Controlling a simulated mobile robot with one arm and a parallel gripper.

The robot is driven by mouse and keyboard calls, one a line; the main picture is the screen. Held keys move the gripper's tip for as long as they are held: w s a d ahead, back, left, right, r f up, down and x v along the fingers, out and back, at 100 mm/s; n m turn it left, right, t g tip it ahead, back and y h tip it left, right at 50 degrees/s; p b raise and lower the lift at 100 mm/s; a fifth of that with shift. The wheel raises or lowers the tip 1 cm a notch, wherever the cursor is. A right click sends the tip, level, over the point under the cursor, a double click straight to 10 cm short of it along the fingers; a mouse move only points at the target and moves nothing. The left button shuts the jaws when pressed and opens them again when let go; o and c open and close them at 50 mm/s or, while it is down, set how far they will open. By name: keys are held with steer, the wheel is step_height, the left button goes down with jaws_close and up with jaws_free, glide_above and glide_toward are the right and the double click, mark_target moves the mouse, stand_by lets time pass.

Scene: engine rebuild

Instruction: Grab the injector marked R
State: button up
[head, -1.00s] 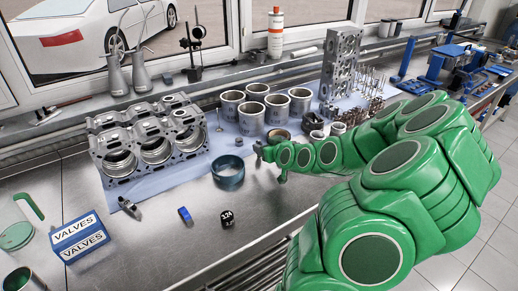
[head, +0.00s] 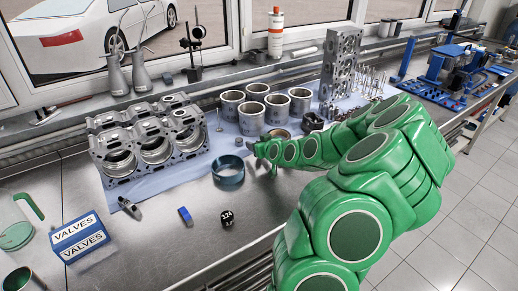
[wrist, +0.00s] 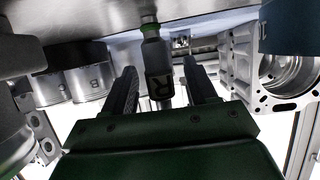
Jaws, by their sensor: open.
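The injector marked R (wrist: 158,62) shows in the wrist view as a grey cylinder with a green band and a dark label. It stands upright on the bench, which appears at the top of this upside-down picture. My gripper (wrist: 160,82) is open, with one dark finger on each side of the injector in the picture. I cannot tell how deep the injector sits between the fingers. In the head view my gripper (head: 258,155) is low over the bench, pointing left, beside the blue ring. I cannot pick out the R injector surely in the head view.
Cylinder liners (head: 253,118) stand just behind my gripper. The engine block (head: 150,145) lies to the left on a blue cloth, with the blue ring (head: 228,174) in front. A black marked cube (head: 227,218) and VALVES boxes (head: 79,238) are nearer. The front bench is mostly clear.

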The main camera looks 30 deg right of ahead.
steer(key=shift+c, duration=0.3)
jaws_close()
